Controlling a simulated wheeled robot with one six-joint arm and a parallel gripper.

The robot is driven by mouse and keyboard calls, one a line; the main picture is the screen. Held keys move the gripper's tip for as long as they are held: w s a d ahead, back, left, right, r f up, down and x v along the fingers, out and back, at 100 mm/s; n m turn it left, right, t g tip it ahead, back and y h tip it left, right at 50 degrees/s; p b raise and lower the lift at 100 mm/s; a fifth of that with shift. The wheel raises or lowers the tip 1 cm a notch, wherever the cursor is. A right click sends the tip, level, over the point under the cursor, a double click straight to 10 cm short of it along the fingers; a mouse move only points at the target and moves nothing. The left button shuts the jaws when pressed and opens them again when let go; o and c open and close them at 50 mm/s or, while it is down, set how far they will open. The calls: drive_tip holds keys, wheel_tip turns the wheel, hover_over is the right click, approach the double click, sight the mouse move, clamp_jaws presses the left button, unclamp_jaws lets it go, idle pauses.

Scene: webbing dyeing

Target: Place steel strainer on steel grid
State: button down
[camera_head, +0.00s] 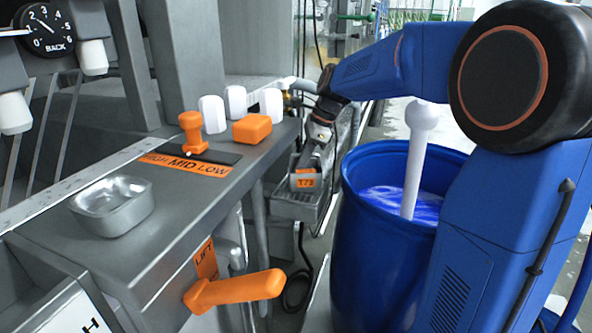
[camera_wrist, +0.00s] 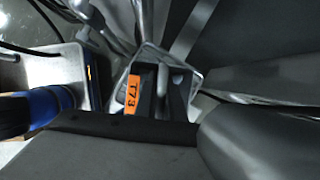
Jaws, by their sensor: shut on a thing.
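The steel strainer (camera_head: 292,181) is a small grey square vessel at the middle of the head view, by an orange T73 label. Its pale rim also shows in the wrist view (camera_wrist: 193,80). My gripper (camera_head: 313,152) points down at it and is shut on it. In the wrist view my gripper (camera_wrist: 163,98) covers part of the strainer's inside. The steel grid (camera_head: 297,206) is a grey shelf-like piece directly below the strainer in the head view. I cannot tell whether the strainer touches it.
A blue barrel (camera_head: 375,255) with blue-violet liquid and a white rod (camera_head: 414,165) stands right of the grid. A steel counter (camera_head: 165,235) on the left bears a metal dish (camera_head: 112,204) and orange and white knobs. An orange lever (camera_head: 240,289) sticks out in front.

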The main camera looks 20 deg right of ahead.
drive_tip(key=shift+w+a+f, duration=0.3)
drive_tip(key=shift+a+f, duration=0.1)
drive_tip(key=shift+f, duration=0.15)
drive_tip(key=shift+f, duration=0.15)
drive_tip(key=c, duration=1.9)
unclamp_jaws()
drive_tip(key=shift+o, duration=0.2)
drive_tip(key=v, duration=1.2)
drive_tip(key=shift+a, duration=0.1)
drive_tip(key=shift+r, duration=0.2)
drive_tip(key=shift+s, duration=0.1)
